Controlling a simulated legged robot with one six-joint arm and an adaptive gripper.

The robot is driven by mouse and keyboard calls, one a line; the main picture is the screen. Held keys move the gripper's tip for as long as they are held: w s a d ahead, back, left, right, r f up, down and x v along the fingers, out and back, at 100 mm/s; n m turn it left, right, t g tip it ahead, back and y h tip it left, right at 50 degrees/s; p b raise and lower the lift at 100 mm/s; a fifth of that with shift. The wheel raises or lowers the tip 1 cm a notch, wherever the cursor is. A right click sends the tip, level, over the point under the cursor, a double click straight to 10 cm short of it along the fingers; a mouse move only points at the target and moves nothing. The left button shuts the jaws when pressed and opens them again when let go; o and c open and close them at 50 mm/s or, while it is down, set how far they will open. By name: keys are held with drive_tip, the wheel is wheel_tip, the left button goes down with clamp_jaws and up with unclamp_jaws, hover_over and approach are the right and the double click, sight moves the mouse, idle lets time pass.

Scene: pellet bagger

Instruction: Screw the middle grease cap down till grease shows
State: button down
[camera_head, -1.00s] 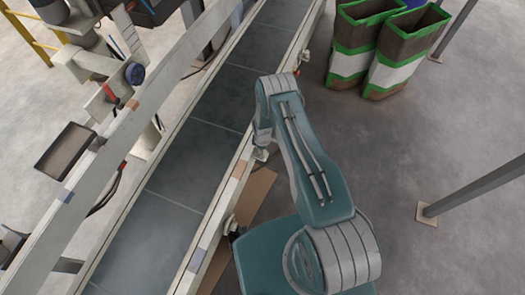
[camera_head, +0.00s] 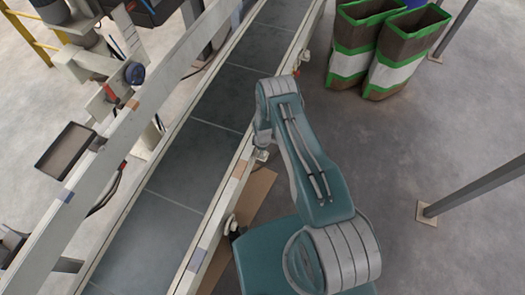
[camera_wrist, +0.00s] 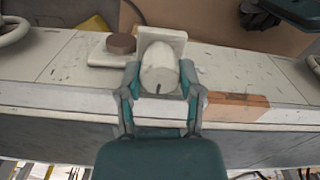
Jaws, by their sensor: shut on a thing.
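In the wrist view, the middle grease cap (camera_wrist: 159,60) is pale grey and rounded, with a short dark mark on its near face. It sits in front of a pale square bracket (camera_wrist: 174,34) on the conveyor's side rail (camera_wrist: 70,72). My gripper (camera_wrist: 160,78) is shut on the cap, one teal finger on each side. No grease can be made out around the cap; its base is partly hidden. In the head view my arm hides the cap, and my gripper's end (camera_head: 262,143) shows only in part at the rail.
A brown round disc (camera_wrist: 121,43) sits on a pale plate left of the cap. Other pale round fittings stand along the rail, one further up (camera_head: 305,55) and one nearer (camera_head: 231,224). Green-and-brown sacks (camera_head: 400,50) and a grey post (camera_head: 475,190) stand right; open floor lies between.

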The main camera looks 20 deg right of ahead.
drive_tip(key=m, duration=0.9)
drive_tip(key=shift+m, duration=0.4)
drive_tip(key=m, duration=0.4)
drive_tip(key=shift+m, duration=0.3)
drive_tip(key=m, duration=0.4)
drive_tip(key=shift+m, duration=0.3)
drive_tip(key=m, duration=0.3)
drive_tip(key=shift+m, duration=0.3)
drive_tip(key=m, duration=0.3)
drive_tip(key=shift+m, duration=0.3)
drive_tip(key=m, duration=0.3)
drive_tip(key=shift+m, duration=2)
